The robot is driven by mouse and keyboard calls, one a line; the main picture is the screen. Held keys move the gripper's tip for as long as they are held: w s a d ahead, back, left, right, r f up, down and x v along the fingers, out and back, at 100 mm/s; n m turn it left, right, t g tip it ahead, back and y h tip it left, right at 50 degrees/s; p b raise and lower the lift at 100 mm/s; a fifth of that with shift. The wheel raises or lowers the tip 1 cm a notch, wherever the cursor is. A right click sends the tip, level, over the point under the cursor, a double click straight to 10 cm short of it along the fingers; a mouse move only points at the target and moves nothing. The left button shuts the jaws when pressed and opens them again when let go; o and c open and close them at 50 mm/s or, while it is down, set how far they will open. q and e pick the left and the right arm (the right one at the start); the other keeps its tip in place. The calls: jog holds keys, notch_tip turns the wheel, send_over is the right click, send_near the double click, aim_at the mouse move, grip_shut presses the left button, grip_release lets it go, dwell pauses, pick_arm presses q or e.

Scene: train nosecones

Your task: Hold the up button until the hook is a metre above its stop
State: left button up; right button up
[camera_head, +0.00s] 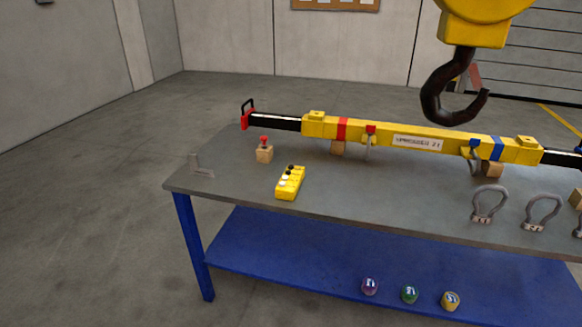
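A black hook (447,92) hangs under a yellow hook block (476,28) at the upper right, in front of and above the spreader beam. A yellow control pendant (291,183) with black and white buttons lies on the left part of the table. Which button is the up button is too small to tell. The hook's stop cannot be made out. Neither of my grippers is in view, and nothing touches the pendant.
A yellow spreader beam (417,140) lies along the back of the grey table (375,194). Shackles (489,204) stand at right; a small wooden block with a red top (264,150) stands behind the pendant. Several coloured pots (410,293) sit on the blue shelf (300,262).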

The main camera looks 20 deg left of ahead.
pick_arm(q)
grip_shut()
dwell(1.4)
